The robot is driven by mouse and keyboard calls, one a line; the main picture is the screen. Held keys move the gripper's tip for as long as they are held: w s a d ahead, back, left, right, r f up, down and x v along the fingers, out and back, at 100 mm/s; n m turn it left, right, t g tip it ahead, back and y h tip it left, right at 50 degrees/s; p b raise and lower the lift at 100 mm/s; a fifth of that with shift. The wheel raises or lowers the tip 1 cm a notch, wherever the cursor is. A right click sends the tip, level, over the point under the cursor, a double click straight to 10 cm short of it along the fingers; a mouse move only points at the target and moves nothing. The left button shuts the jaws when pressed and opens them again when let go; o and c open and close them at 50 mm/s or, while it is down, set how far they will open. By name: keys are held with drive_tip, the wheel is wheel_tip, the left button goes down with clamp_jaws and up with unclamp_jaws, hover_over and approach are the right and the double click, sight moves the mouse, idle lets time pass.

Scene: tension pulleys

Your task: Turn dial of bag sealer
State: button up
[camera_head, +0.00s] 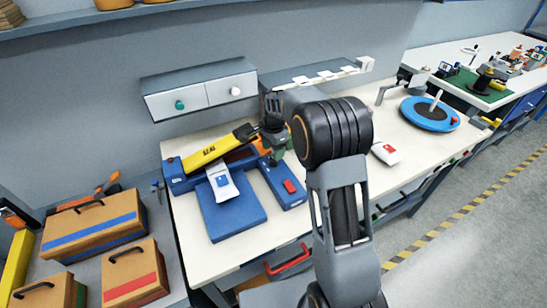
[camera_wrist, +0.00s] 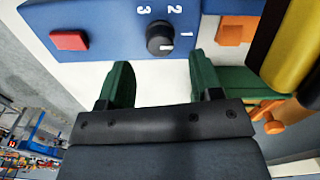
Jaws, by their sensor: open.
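The bag sealer has a yellow lever marked SEAL (camera_head: 210,150) over a blue base (camera_head: 176,178), with a blue control box (camera_head: 291,192) at its right. In the wrist view the black dial (camera_wrist: 159,38) sits on the blue panel (camera_wrist: 105,22), with the numbers 1, 2 and 3 around it. A red button (camera_wrist: 69,40) is left of the dial. My gripper (camera_wrist: 160,80) is open and empty, its green fingers apart on either side below the dial, not around it.
A blue pad (camera_head: 232,218) with a white and blue packet (camera_head: 222,183) lies in front of the sealer. A blue turntable (camera_head: 428,115) and a small white box with a red part (camera_head: 385,153) are to the right. An orange block (camera_wrist: 235,30) is right of the dial.

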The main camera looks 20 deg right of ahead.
sight(273, 161)
drive_tip(key=shift+f, duration=2.3)
drive_tip(key=c, duration=0.9)
